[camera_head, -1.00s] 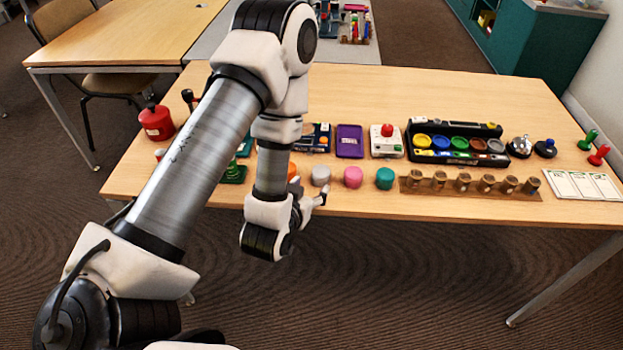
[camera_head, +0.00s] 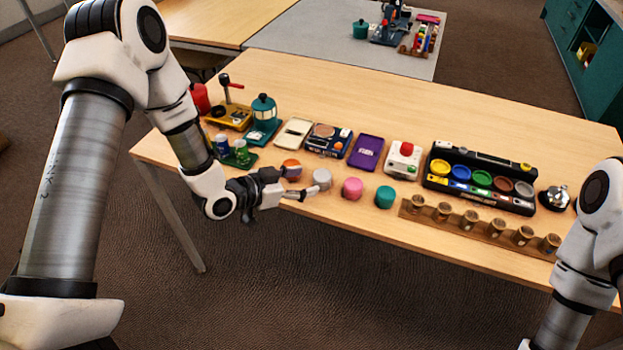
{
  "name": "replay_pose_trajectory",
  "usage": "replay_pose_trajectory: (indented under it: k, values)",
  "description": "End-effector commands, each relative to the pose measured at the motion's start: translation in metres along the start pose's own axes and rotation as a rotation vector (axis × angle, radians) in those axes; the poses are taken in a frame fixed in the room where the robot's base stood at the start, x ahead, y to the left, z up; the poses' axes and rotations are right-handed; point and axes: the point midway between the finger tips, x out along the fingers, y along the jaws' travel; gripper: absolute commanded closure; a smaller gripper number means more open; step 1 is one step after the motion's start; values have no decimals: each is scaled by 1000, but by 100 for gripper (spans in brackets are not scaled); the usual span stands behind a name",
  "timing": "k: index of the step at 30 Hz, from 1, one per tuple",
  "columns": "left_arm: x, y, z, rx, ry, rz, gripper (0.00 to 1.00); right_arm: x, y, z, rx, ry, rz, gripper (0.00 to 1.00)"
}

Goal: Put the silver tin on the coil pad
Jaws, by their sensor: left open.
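The silver tin (camera_head: 322,178), a small grey-white cylinder, stands on the table in the row of coloured tins, between the orange tin (camera_head: 291,170) and the pink tin (camera_head: 352,188). The coil pad appears to be the copper-coloured disc (camera_head: 324,130) on a dark blue panel (camera_head: 338,145) behind the tin; it is bare. My left gripper (camera_head: 304,182) is open, with its fingertips pointing right at the silver tin's left side. I cannot tell whether they touch it. My right arm shows at the right edge, but its gripper is out of view.
A teal tin (camera_head: 384,196) stands right of the pink one. A black sorting tray (camera_head: 485,160) and a wooden rack (camera_head: 470,231) lie to the right.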

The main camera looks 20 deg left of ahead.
Motion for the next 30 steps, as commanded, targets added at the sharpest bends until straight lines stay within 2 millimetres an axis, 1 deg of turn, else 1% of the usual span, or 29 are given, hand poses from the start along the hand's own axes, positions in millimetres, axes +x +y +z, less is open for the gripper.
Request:
replay_pose_trajectory:
  k: [1, 5, 12, 15, 20, 21, 23, 24, 26, 27, 30]
  values:
    - [8, 1, 1, 4, -2, 3, 40, 1, 0, 0, 0, -1, 0, 56]
    - [25, 0, 2, 2, -1, 2, 40, 1, 0, 0, 0, -1, 0, 56]
    - [65, -2, 6, 0, 0, 1, 40, -1, 0, 0, 0, 0, 0, 56]
    - [70, -3, 5, -3, 2, -1, 40, -1, 0, 0, 0, 0, 0, 56]
    - [70, -3, 5, -4, 2, -2, 40, 0, 0, 0, 0, 0, 0, 56]
    - [70, -3, 5, -4, 2, -2, 54, 0, 0, 0, 0, 0, 0, 56]
    - [70, -3, 5, -4, 1, -2, 75, 0, 0, 0, 0, 0, 0, 56]
    - [70, -3, 5, -4, 1, -2, 89, 0, 0, 0, 0, 0, 0, 56]
    - [70, -3, 5, -4, 1, -2, 90, 0, 0, 0, 0, 0, 0, 56]
    - [70, -3, 5, -4, 2, -2, 96, 0, 0, 0, 0, 0, 0, 56]
    - [70, -3, 5, -4, 1, -2, 96, 0, 0, 0, 0, 0, 0, 56]
